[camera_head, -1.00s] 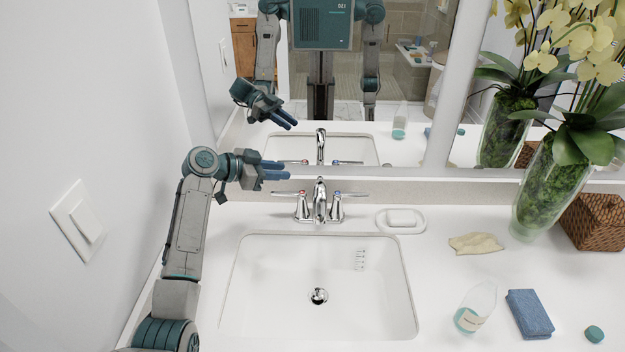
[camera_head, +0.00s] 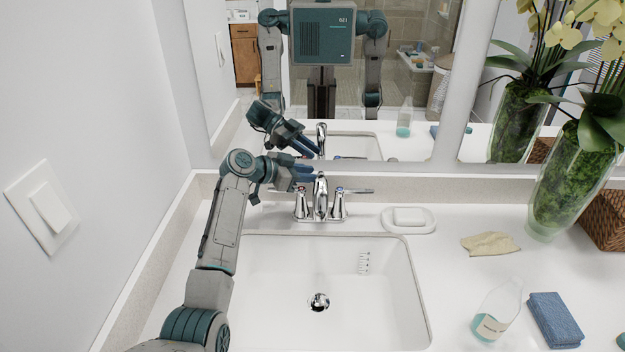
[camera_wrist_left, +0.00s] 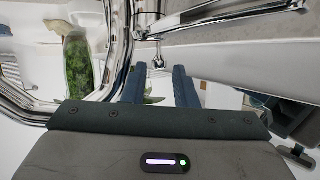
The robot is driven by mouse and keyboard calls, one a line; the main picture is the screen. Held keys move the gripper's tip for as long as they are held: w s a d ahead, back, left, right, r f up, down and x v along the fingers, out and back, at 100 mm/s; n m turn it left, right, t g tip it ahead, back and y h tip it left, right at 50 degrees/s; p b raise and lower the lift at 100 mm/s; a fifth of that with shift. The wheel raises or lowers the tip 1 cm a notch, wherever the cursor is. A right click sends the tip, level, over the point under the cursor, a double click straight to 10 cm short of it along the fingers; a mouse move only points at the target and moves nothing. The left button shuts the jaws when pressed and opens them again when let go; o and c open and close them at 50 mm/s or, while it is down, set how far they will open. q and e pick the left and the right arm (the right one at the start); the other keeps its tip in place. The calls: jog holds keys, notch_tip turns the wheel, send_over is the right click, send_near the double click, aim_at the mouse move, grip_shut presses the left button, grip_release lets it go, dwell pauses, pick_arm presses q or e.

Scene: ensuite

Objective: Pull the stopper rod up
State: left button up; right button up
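The chrome faucet (camera_head: 321,198) stands behind the sink basin, with a lever handle on each side. My left gripper (camera_head: 308,172) is at the back of the faucet, level with the top of the spout, its blue fingers pointing right. In the left wrist view the stopper rod (camera_wrist_left: 158,62) shows as a thin chrome stem with a small round knob, between the two fingertips and apart from both. The left gripper is open and empty. In the head view I cannot make out the rod behind the faucet. The drain stopper (camera_head: 318,302) sits in the basin floor. My right gripper is not in view.
The mirror and backsplash (camera_head: 450,192) are close behind the gripper. A soap dish (camera_head: 386,224) lies right of the faucet. Farther right are a cloth (camera_head: 490,244), a bottle (camera_head: 497,312), a blue folded towel (camera_head: 555,320) and a plant vase (camera_head: 565,185). The basin (camera_head: 270,290) is empty.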

pick_arm(q)
jog(key=shift+x, duration=0.8)
jog(key=shift+d, duration=0.1)
jog(key=shift+c, duration=0.5)
grip_shut()
jog(key=shift+r, duration=1.6)
jog(key=shift+o, duration=0.5)
grip_release()
